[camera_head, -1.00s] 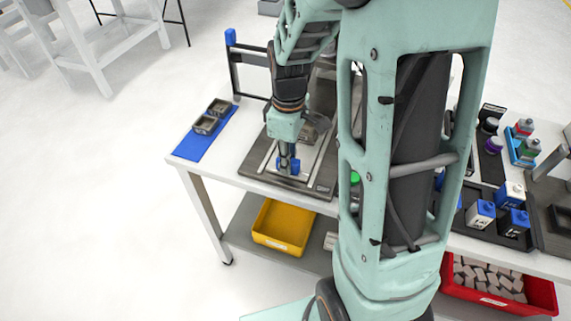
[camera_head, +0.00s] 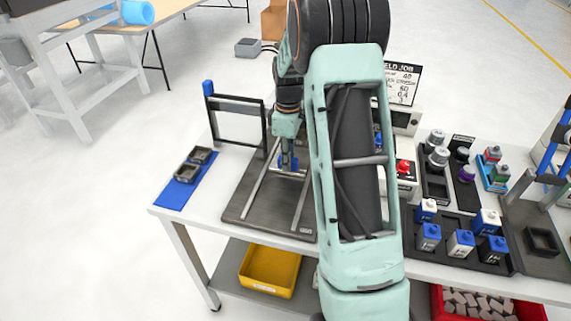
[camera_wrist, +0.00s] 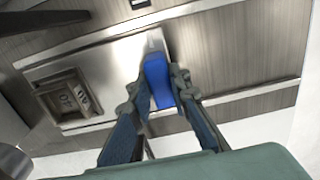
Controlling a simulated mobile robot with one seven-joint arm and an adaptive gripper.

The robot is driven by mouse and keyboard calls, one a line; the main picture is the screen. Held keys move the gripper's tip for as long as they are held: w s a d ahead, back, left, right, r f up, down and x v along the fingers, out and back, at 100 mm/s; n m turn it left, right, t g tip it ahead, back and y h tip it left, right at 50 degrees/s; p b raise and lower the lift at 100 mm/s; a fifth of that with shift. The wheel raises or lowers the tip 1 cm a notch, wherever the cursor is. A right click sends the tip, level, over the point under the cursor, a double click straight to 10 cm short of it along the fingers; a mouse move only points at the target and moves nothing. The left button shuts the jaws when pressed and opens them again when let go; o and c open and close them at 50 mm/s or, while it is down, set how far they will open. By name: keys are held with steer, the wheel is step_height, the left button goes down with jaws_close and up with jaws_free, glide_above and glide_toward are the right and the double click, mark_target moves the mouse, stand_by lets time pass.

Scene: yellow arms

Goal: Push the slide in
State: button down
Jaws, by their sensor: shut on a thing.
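The slide is a silver plate with a dark square nest on it, seen in the wrist view (camera_wrist: 105,62). It sits between two rails on a dark base plate (camera_head: 250,207). In the head view, my gripper (camera_head: 288,162) is well back along the rails, and my arm hides the right part of the fixture.
Blue-capped bottles (camera_head: 460,242) stand to the right. A yellow bin (camera_head: 270,270) is below the table.

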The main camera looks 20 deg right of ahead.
steer(key=shift+w+d+r, duration=0.15)
steer(key=shift+w, duration=0.05)
steer(key=c, duration=1.8)
jaws_free()
step_height(320, 180, up, 12)
